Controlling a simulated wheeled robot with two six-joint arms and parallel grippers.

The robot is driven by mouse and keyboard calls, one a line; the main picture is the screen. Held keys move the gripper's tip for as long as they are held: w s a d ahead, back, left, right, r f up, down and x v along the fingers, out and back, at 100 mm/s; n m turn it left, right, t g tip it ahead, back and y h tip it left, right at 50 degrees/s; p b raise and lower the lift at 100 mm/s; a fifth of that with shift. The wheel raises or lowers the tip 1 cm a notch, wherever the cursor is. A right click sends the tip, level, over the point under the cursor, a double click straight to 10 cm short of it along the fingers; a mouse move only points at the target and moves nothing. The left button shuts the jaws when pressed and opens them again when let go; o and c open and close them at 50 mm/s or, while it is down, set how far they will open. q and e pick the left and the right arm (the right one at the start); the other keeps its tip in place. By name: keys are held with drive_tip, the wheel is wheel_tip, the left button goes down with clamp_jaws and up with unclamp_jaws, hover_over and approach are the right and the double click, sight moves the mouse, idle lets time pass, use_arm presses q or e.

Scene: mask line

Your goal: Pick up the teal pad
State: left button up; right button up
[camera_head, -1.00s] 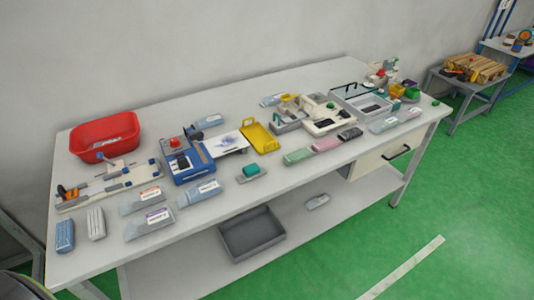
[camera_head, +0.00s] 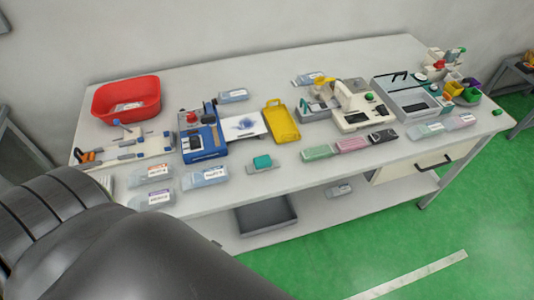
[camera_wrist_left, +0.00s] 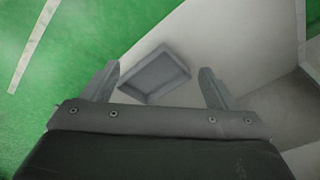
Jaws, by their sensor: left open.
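The teal pad (camera_head: 262,161) lies on a small grey block or holder near the front edge of the table, right of the blue device. In the left wrist view my left gripper (camera_wrist_left: 158,82) is open and empty. Its two fingers point down past the table toward the lower shelf, with a grey tray (camera_wrist_left: 156,75) showing between them. The pad is not in the left wrist view. In the head view my dark left arm covers the lower left, and its gripper is out of the picture. My right gripper is not in view.
A blue device (camera_head: 202,140), a yellow tray (camera_head: 281,124) and pink and green packs stand around the pad. A red bin (camera_head: 126,99) is at the back left. Labelled pouches (camera_head: 205,177) lie left of the pad. The grey tray also shows on the lower shelf (camera_head: 266,216).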

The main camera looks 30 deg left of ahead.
use_arm(q)
drive_tip(key=w+r+p, duration=0.2)
drive_tip(key=r, duration=0.7)
drive_tip(key=w+r+p, duration=0.1)
drive_tip(key=w+r, duration=0.2)
drive_tip(key=r, duration=0.6)
wheel_tip(320, 180, up, 17)
drive_tip(key=n+g+h+p, duration=0.1)
drive_tip(key=n+g+p, duration=0.1)
drive_tip(key=n, duration=0.7)
hover_over(262, 160)
wheel_tip(262, 160, down, 12)
drive_tip(key=b, duration=1.2)
drive_tip(key=shift+s+d+f, duration=0.1)
drive_tip(key=shift+s+f, duration=0.05)
drive_tip(key=shift+f, duration=0.05)
wheel_tip(262, 160, down, 3)
drive_tip(key=b, duration=0.3)
drive_tip(key=shift+f+b, duration=0.15)
drive_tip(key=shift+b, duration=0.15)
drive_tip(key=shift+f, duration=0.35)
drive_tip(key=shift+w+f+p, duration=0.2)
drive_tip(key=shift+f+p, duration=0.1)
drive_tip(key=shift+f, duration=0.3)
